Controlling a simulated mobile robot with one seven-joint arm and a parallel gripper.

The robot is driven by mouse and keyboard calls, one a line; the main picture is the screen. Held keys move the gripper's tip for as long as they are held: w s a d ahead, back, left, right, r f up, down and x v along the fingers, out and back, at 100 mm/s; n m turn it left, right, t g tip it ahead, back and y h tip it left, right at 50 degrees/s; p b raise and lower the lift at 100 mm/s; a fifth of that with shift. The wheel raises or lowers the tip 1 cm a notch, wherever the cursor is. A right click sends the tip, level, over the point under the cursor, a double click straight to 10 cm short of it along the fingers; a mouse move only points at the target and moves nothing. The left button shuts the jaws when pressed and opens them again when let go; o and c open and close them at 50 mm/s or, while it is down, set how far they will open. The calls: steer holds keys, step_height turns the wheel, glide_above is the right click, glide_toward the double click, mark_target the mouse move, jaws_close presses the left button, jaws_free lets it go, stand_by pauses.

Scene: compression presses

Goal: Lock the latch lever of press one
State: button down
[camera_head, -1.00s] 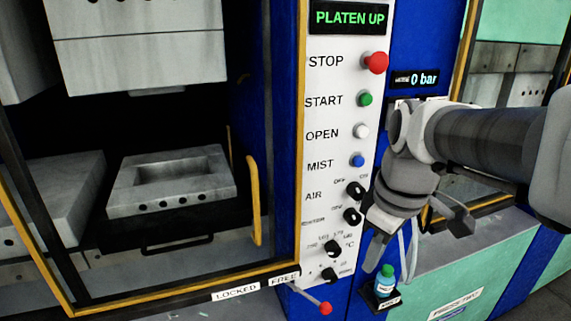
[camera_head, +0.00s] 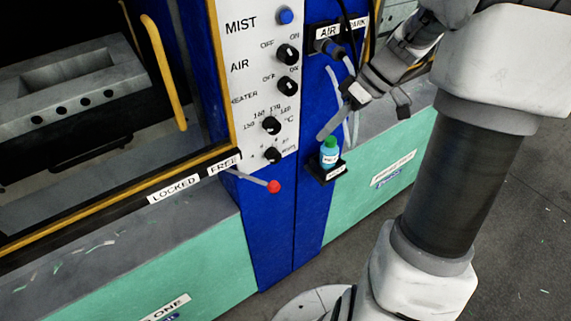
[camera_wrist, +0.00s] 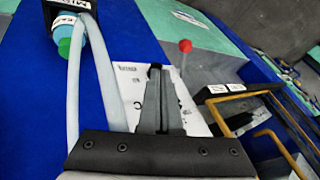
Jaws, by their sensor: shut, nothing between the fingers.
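The latch lever of press one is a thin grey rod with a red knob (camera_head: 273,187), at the lower right corner of the press's yellow-edged door frame. Its root is beside the FREE label (camera_head: 224,164); the LOCKED label (camera_head: 172,188) is farther left. The lever sticks out rightward from the FREE end. In the wrist view the red knob (camera_wrist: 185,46) shows beyond and slightly right of my fingertips. My gripper (camera_head: 324,131) is shut and empty, right of the control panel and above and right of the knob, apart from it. It shows centrally in the wrist view (camera_wrist: 155,70).
The control panel (camera_head: 262,98) with black dials is left of my gripper. A bottle with a green cap (camera_head: 328,152) stands on a small black shelf just below it. Pale hoses (camera_wrist: 105,75) hang close by. The space in front of the lever looks clear.

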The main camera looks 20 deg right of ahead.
steer(key=shift+a+f, duration=0.1)
steer(key=s+a+f, duration=0.1)
steer(key=a+f, duration=0.7)
steer(key=shift+a+f, duration=0.4)
steer(key=shift+s, duration=0.1)
stand_by(0.4)
